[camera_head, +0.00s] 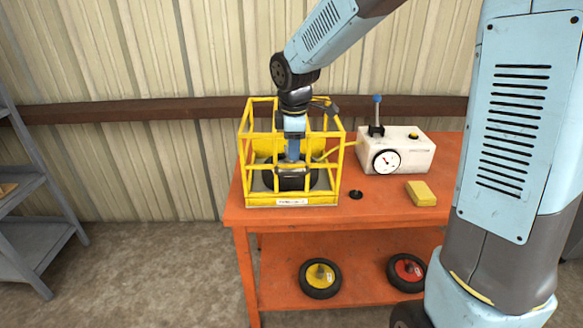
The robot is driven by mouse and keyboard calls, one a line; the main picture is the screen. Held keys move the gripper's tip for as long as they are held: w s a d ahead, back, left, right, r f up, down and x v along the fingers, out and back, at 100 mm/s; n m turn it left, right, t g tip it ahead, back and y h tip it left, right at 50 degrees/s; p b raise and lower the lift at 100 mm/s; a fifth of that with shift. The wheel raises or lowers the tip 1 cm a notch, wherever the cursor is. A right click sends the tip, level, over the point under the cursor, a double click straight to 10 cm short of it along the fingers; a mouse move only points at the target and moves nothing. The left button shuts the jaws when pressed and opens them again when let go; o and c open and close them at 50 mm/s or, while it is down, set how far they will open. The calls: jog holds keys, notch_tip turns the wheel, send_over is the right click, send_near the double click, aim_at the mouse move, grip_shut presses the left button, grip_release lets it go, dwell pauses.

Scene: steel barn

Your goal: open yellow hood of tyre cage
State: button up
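The tyre cage, a yellow barred frame (246,150), stands at the left of the orange table (240,214). Its barred yellow hood (326,104) appears down over it, though the arm covers part of the top. A black tyre (322,178) shows low behind the bars, with a solid yellow curved part (264,147) behind. My arm comes down from above over the cage. My gripper (293,180) is dark and shows among the front bars. I cannot tell whether it is inside the bars or in front of them, or whether its fingers touch anything.
A white box with a gauge (410,148) and a blue-topped lever (377,113) stands right of the cage. A yellow block (421,193) and a small black disc (355,194) lie in front. Wheels (320,279) (407,270) lie on the lower shelf. Grey shelving (35,220) stands left.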

aim_at(293, 173)
jog(key=f, duration=0.2)
jog(key=w+f, duration=0.1)
jog(key=f, duration=0.4)
jog(key=shift+w+f, duration=0.25)
jog(key=shift+f, duration=0.15)
grip_shut()
